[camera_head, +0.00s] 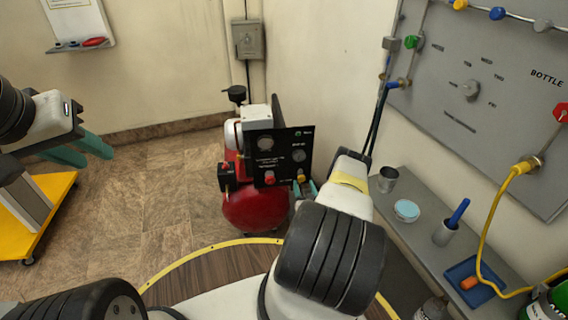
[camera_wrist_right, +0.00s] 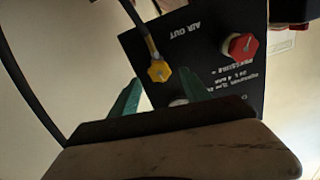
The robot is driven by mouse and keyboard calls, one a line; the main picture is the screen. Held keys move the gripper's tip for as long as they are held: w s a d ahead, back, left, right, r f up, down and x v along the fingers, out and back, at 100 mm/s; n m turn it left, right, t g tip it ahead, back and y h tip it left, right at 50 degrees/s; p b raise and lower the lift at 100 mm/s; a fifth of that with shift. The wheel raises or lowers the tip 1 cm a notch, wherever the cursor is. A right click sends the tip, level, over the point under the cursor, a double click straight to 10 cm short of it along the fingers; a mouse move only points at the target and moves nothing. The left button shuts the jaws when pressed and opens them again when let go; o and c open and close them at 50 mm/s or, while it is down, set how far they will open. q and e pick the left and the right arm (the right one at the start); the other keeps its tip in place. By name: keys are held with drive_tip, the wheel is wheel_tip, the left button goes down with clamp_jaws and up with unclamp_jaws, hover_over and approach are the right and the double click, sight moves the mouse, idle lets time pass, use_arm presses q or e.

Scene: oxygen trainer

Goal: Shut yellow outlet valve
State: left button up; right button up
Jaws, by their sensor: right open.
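The yellow outlet valve (camera_head: 301,178) is on the lower right of the black panel (camera_head: 282,140) of the red compressor. In the right wrist view the yellow valve (camera_wrist_right: 159,72) sits under the "AIR OUT" label, with a dark hose at it. My right gripper (camera_head: 306,188) is close to the panel at this valve. In the wrist view its teal fingers (camera_wrist_right: 160,88) are apart, one on each side of the valve; I cannot tell if they touch it. My left gripper (camera_head: 84,148) is far left, open and empty, away from the compressor.
A red knob (camera_head: 270,178) is beside the yellow valve on the panel. A grey shelf (camera_head: 425,228) with cups and a blue tray runs along the right wall below a grey board (camera_head: 470,130). A yellow cart (camera_head: 40,215) stands at left. Floor between is clear.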

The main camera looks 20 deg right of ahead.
sight(302, 179)
drive_tip(key=shift+x, duration=1.7)
drive_tip(key=shift+c, duration=0.4)
clamp_jaws()
drive_tip(key=shift+m, duration=0.9)
drive_tip(key=shift+o, duration=0.4)
unclamp_jaws()
